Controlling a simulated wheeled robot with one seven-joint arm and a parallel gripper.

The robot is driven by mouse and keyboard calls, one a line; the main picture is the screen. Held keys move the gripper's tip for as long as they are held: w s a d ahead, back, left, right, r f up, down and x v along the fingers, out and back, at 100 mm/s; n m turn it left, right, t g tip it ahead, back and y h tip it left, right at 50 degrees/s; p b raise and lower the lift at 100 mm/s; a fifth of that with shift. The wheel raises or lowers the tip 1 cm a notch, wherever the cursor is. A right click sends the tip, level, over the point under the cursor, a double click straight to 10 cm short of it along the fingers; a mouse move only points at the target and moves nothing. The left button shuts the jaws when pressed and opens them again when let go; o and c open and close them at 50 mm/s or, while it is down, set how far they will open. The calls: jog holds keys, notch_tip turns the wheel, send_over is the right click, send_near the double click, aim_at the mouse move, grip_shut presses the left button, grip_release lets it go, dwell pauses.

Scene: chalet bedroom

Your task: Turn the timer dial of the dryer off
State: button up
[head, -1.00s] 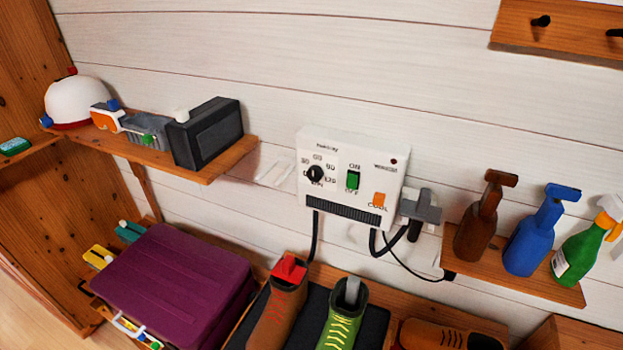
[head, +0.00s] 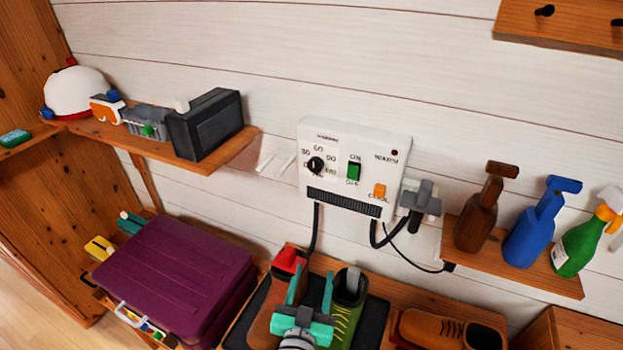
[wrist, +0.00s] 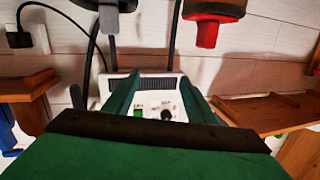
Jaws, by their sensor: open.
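The dryer (head: 352,172) is a white box on the plank wall. Its black timer dial (head: 316,165) is at the left of the panel, with printed numbers around it. A green ON/OFF switch (head: 354,171) and an orange COOL button (head: 379,191) are to its right. My gripper (head: 310,286) is teal and open, below the dryer and in front of the boots, apart from the dial. The wrist view looks upside down at the dryer. There the dial (wrist: 166,115) and the green switch (wrist: 137,113) show between my open fingers (wrist: 160,92).
A brown boot (head: 268,318) and a green boot (head: 350,300) stand below the dryer. A left shelf (head: 190,160) holds a black box (head: 205,124); a right shelf (head: 510,255) holds spray bottles. A purple suitcase (head: 175,275) is lower left.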

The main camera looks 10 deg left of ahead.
jog(key=w+a+r+m+h, duration=0.1)
jog(key=w+a+r+m, duration=0.15)
jog(key=r, duration=0.25)
jog(key=w+a+r+m+h, duration=0.1)
jog(key=w+a+r, duration=0.1)
jog(key=w+r, duration=0.3)
jog(key=m+h, duration=0.2)
jog(key=m, duration=0.2)
send_near(313, 168)
jog(key=x, duration=0.9)
jog(key=c, duration=1)
